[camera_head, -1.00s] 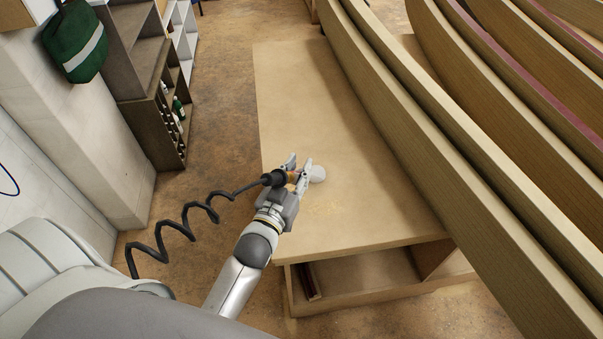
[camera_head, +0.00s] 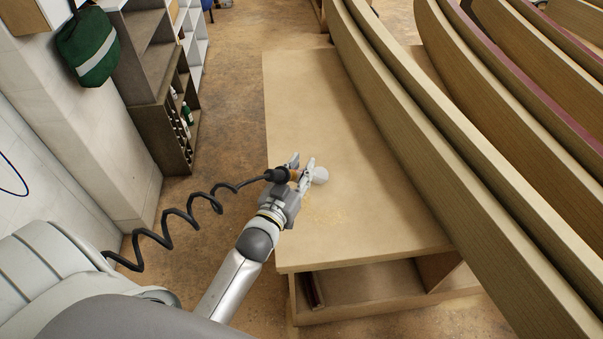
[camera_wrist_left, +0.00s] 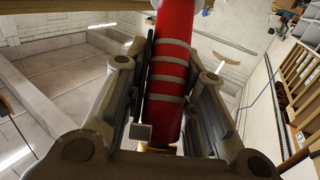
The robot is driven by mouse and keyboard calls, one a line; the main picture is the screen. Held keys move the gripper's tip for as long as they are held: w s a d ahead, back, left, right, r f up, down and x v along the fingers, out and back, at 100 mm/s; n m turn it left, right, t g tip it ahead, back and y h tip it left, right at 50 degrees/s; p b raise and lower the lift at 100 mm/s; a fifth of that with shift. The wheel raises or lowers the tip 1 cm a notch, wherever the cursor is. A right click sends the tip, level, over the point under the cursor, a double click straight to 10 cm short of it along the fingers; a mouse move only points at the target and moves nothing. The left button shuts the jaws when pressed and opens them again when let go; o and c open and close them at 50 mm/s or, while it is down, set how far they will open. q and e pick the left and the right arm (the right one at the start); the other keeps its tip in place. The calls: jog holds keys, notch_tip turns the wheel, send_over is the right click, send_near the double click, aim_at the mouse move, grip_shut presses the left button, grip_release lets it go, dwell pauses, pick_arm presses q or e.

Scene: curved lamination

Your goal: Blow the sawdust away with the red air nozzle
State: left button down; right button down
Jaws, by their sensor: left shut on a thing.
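My left gripper (camera_head: 304,174) is over the left part of the wooden workbench and shut on the air nozzle. In the left wrist view the red air nozzle (camera_wrist_left: 170,75), with pale bands, stands between the fingers of my left gripper (camera_wrist_left: 172,70). In the head view most of it is hidden by the fingers; its pale round tip (camera_head: 320,175) sticks out to the right. A black coiled hose (camera_head: 190,211) runs from its back end to the left. Fine yellowish sawdust (camera_head: 326,215) lies thinly on the bench top just in front of the gripper. My right gripper does not show.
Dark and white shelves (camera_head: 150,70) and a green bag (camera_head: 88,45) are at the left wall.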

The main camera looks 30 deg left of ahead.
pick_arm(q)
jog(key=w+a, duration=0.4)
jog(key=shift+w+r, duration=0.3)
jog(key=shift+w, duration=0.1)
dwell(0.5)
notch_tip(320, 180, up, 8)
jog(key=p, duration=0.2)
dwell(0.5)
jog(key=shift+d, duration=0.1)
dwell(0.4)
